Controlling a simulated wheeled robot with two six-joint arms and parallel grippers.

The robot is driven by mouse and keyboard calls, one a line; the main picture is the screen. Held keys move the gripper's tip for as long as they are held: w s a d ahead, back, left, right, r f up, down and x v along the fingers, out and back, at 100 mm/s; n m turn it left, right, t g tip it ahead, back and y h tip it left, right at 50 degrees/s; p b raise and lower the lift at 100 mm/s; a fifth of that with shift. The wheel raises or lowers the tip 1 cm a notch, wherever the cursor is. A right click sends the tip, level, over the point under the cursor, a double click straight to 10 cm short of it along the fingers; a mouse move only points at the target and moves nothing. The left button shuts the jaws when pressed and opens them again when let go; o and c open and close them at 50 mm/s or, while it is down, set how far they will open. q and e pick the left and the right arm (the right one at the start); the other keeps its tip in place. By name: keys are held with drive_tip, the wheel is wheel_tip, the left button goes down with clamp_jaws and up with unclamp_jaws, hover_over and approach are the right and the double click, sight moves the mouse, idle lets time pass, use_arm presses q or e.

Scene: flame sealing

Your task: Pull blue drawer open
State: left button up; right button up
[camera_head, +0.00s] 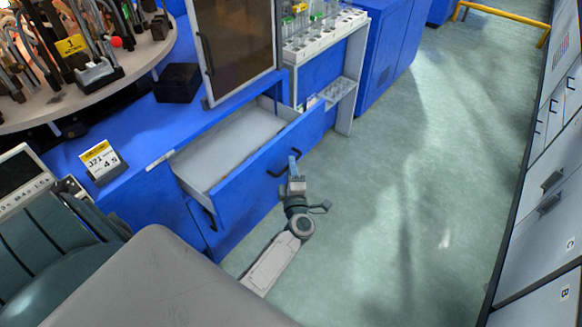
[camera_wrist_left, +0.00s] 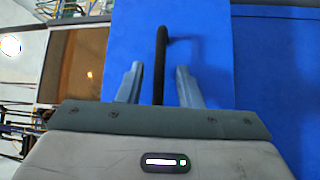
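The blue drawer (camera_head: 247,180) stands pulled out from the blue cabinet, and its pale inside shows in the head view. Its front also fills much of the left wrist view (camera_wrist_left: 208,45). The black drawer handle (camera_head: 274,173) is on the middle of the front; in the left wrist view the handle (camera_wrist_left: 160,65) runs between my two fingers. My left gripper (camera_head: 293,160) is at this handle. Its fingers (camera_wrist_left: 158,88) are apart, one on each side of the handle, with visible gaps. My right gripper is not in view.
Below is another blue front with a black handle (camera_head: 209,218). A rack of vials (camera_head: 322,32) stands behind the drawer. A yellow-and-white sign (camera_head: 100,160) and a black box (camera_head: 177,82) sit at left. Open green floor (camera_head: 400,180) lies to the right, with grey cabinets (camera_head: 545,200) beyond.

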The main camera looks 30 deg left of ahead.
use_arm(q)
drive_tip(key=shift+w+a, duration=0.1)
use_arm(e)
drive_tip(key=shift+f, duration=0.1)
use_arm(q)
drive_tip(key=shift+c, duration=0.2)
clamp_jaws()
drive_tip(key=d, duration=0.4)
drive_tip(key=shift+s+d, duration=0.2)
drive_tip(key=shift+d, duration=0.1)
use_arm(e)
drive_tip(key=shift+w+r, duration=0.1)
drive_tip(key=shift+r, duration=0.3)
use_arm(q)
drive_tip(key=shift+o, duration=0.2)
unclamp_jaws()
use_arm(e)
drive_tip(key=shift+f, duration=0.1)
